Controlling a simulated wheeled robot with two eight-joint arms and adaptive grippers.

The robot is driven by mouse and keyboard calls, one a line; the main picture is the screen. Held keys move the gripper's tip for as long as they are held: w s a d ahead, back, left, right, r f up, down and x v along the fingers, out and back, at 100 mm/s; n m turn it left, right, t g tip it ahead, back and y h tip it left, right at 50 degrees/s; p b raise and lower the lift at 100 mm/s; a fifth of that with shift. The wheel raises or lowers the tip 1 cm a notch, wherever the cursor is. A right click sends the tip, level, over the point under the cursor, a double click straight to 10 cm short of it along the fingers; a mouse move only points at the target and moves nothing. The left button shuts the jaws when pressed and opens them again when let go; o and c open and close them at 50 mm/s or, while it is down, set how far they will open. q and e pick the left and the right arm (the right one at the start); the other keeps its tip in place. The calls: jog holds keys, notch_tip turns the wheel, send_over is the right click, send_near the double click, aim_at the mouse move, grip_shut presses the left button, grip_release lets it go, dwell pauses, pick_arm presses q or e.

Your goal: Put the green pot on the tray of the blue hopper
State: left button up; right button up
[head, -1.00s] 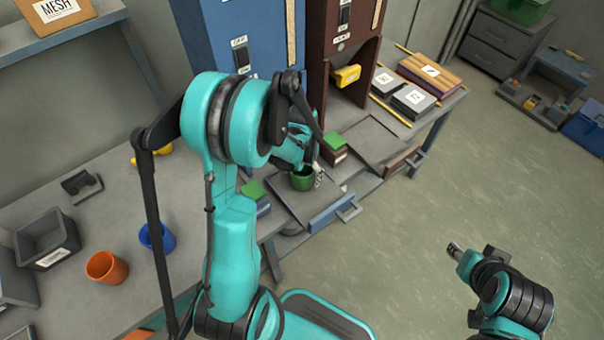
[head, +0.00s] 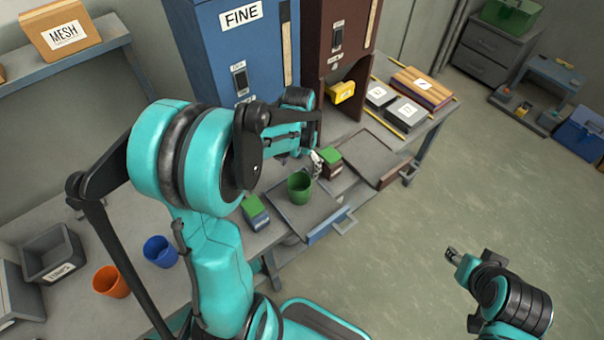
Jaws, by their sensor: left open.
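The green pot (head: 299,188) stands upright on the grey tray (head: 322,204) in front of the blue hopper (head: 238,45), which is labelled FINE. My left gripper (head: 316,162) is open, just behind and above the pot to the right, and appears apart from it. My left arm hides part of the hopper's lower front and the bench behind the tray. My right gripper (head: 452,254) hangs over the floor at the right, far from the pot; its fingers are too small to read.
Green-topped boxes flank the tray, one at left (head: 255,212) and one at right (head: 330,161). The brown hopper (head: 338,40) has its own tray (head: 368,152). An orange pot (head: 111,282) and a blue pot (head: 160,251) stand on the bench at left.

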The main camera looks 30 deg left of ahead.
pick_arm(q)
jog(key=s+d+r+t, duration=0.7)
jog(key=s+d+r, duration=0.3)
jog(key=s, duration=0.1)
jog(key=shift+d+r, duration=0.25)
jog(key=shift+r, duration=0.05)
jog(key=shift+f+b, duration=0.8)
